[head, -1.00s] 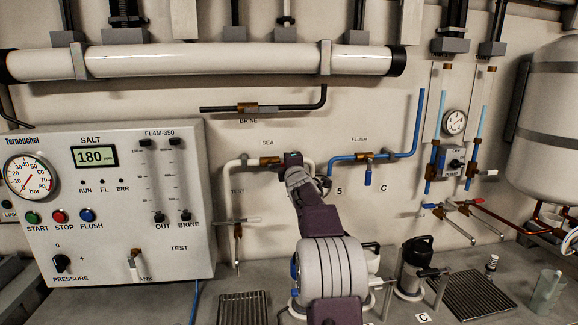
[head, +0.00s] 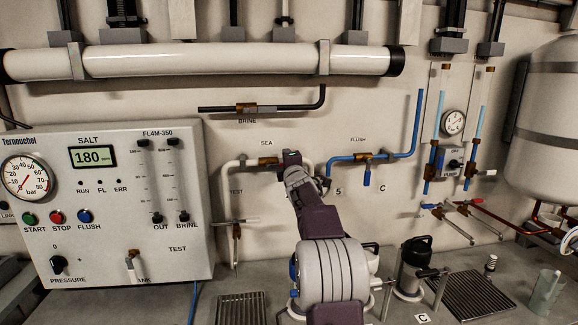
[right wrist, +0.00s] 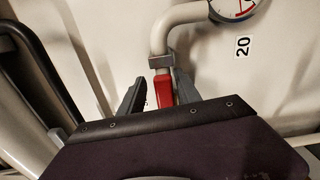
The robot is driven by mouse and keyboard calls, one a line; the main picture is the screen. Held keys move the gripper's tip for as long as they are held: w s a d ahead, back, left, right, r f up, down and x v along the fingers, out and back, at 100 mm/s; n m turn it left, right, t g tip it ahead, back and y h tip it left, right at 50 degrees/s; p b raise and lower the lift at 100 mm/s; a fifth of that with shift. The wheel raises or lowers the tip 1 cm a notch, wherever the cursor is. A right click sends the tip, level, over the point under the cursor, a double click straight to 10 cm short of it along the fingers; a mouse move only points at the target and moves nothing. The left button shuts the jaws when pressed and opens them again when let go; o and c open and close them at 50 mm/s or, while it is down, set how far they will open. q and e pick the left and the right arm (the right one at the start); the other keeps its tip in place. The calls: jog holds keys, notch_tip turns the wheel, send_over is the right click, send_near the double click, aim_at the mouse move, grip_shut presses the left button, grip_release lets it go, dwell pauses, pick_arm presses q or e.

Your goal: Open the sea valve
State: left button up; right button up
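The sea valve's brass body (head: 267,161) sits in the white pipe under the SEA label in the head view. My right gripper (head: 291,160) is at the right side of this valve and covers part of it. In the right wrist view, a red handle (right wrist: 163,88) hangs below a grey collar on the white pipe. My right gripper (right wrist: 158,100) is open there, with one finger on each side of the handle. The right finger is close to the handle; contact cannot be told. A gap shows on the left. The handle is hidden in the head view. My left gripper is not in view.
The blue flush valve handle (head: 367,178) is just to the right. The brine valve (head: 247,107) is above. The control panel (head: 180,262) stands to the left. A gauge (right wrist: 238,5) with a "20" label (right wrist: 242,46) is beside the white pipe.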

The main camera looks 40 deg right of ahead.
jog(key=b+v, duration=0.2)
jog(key=v, duration=0.6)
jog(key=shift+s, duration=0.25)
jog(key=shift+a, duration=0.1)
